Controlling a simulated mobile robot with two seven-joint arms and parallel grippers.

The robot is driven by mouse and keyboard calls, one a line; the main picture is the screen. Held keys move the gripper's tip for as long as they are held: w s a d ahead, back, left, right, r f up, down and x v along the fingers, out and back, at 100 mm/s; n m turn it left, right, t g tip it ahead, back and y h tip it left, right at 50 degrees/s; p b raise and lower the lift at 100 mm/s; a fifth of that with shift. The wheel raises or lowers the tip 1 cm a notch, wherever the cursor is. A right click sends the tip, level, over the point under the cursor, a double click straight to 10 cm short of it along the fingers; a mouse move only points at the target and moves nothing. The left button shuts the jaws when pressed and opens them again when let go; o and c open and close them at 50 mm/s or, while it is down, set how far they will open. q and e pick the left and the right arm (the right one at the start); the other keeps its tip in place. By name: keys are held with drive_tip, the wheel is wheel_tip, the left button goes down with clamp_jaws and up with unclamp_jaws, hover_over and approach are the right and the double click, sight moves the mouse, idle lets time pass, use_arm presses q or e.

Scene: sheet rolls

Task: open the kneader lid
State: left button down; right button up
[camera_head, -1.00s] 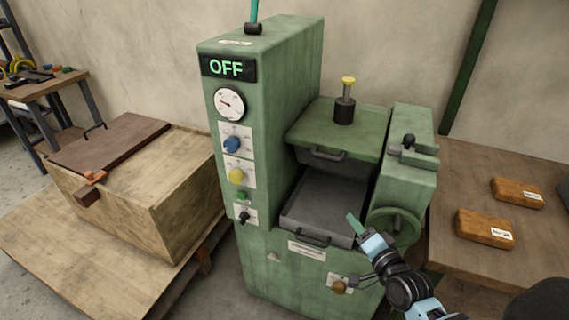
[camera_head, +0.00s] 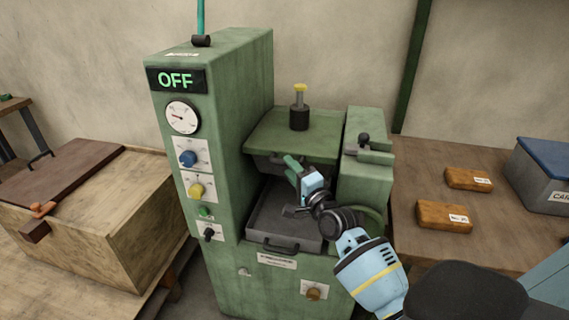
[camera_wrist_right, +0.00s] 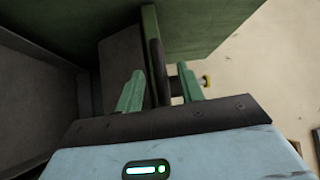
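The green kneader (camera_head: 215,110) stands in the middle with its display reading OFF. Its lid (camera_head: 290,135) is a green plate lying level over the grey tray (camera_head: 285,222), topped by a black post with a yellow knob. A dark handle hangs at the lid's front edge, mostly hidden by my right gripper (camera_head: 299,170) in the head view. In the right wrist view the dark handle (camera_wrist_right: 156,62) runs between the green fingertips of my right gripper (camera_wrist_right: 161,90). The fingers are apart, with gaps beside the handle. My left gripper is out of view.
A wooden box (camera_head: 120,215) with a brown lid stands left of the kneader. On the right table (camera_head: 410,170) lie two brown blocks (camera_head: 445,215) and a grey box with a blue top (camera_head: 545,178). A green handwheel (camera_head: 372,222) sits close to my right wrist.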

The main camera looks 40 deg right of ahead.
drive_tip(key=shift+w+d+r, duration=0.1)
drive_tip(key=shift+w+r, duration=0.05)
drive_tip(key=shift+w, duration=0.75)
drive_tip(key=shift+w+r, duration=0.1)
drive_tip(key=shift+w, duration=0.75)
drive_tip(key=shift+c, duration=0.4)
clamp_jaws()
